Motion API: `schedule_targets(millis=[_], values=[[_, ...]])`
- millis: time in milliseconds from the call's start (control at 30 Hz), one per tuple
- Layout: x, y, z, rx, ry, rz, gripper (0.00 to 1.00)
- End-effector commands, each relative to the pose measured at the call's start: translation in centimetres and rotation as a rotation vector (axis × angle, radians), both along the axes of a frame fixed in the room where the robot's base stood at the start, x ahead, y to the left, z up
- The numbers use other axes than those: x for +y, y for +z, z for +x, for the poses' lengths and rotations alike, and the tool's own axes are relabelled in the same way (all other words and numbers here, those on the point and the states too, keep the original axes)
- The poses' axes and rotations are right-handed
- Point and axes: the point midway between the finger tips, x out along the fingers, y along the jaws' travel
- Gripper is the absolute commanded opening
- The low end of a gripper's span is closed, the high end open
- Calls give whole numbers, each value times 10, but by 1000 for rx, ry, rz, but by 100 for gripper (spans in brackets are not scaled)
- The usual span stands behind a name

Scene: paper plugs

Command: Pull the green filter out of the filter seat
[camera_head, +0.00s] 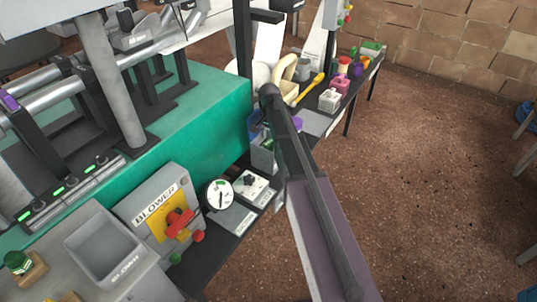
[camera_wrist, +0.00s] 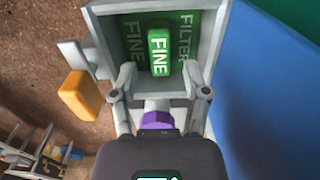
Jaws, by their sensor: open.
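In the wrist view, the green filter sits inside the grey box-like filter seat (camera_wrist: 103,35). Its face is dark green with pale "FINE" and "FILTER" lettering, and a bright green grip (camera_wrist: 159,52) marked "FINE" stands out from the middle. My gripper (camera_wrist: 163,88) is open and empty, with its two fingers apart below the grip near the seat's lower edge. Whether a fingertip touches the seat, I cannot tell. In the head view, my arm reaches to the bench beside the green machine, and the filter cannot be made out clearly.
An orange block (camera_wrist: 82,97) is left of the seat in the wrist view, and a blue surface (camera_wrist: 265,95) fills the right. In the head view, a blower box (camera_head: 160,215) with a red handle and a gauge (camera_head: 219,194) stand left of my arm. Open floor lies right.

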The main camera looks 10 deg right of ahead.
Motion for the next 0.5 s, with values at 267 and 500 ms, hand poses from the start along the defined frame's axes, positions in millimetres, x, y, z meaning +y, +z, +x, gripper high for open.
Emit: schedule_targets(millis=[267, 500], values=[[0, -12, 0, 0, 0, 0, 60], [0, -20, 0, 0, 0, 0, 60]])
